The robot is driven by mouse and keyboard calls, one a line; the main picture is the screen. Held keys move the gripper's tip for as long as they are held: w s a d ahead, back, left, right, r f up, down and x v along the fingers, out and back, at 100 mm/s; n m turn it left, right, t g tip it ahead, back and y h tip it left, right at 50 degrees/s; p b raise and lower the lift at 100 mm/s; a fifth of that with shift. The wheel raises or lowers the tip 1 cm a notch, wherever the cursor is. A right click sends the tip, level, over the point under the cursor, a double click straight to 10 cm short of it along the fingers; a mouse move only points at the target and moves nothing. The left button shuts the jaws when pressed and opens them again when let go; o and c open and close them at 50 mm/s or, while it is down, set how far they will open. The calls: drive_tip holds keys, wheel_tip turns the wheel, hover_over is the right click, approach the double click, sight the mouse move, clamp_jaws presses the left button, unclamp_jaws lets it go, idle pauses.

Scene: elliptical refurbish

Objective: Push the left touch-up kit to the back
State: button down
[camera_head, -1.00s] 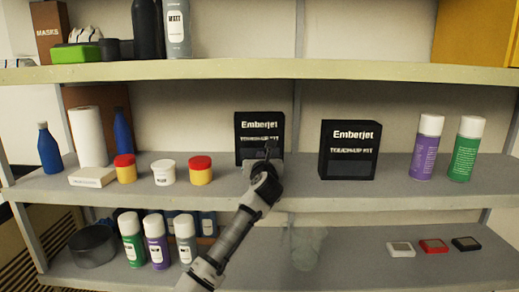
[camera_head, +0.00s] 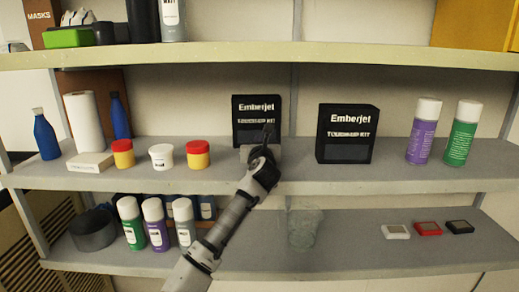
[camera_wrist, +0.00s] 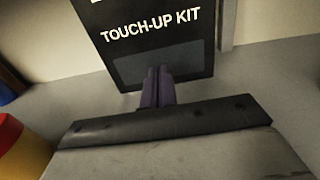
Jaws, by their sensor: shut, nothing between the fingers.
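The left touch-up kit (camera_head: 257,108) is a black box lettered "Emberjet", upright on the middle shelf. It stands farther back than the right touch-up kit (camera_head: 347,133), a similar black box. My gripper (camera_head: 268,135) is in front of the left kit's lower front, hiding part of it. In the wrist view my shut fingers (camera_wrist: 158,86) overlap the lower front of the left kit (camera_wrist: 150,35). They are at or very near its face; I cannot tell if they touch. Nothing is between the fingers.
Red-lidded yellow jars (camera_head: 198,154) and a white jar (camera_head: 162,156) stand left of my gripper. Purple (camera_head: 423,131) and green (camera_head: 463,133) spray cans stand at the right. The upper shelf (camera_head: 250,53) runs above the kits. Bare shelf lies between the right kit and the cans.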

drive_tip(key=shift+s+d, duration=0.15)
drive_tip(key=shift+s, duration=1.75)
drive_tip(key=shift+s+d, duration=0.15)
drive_tip(key=shift+s, duration=1.75)
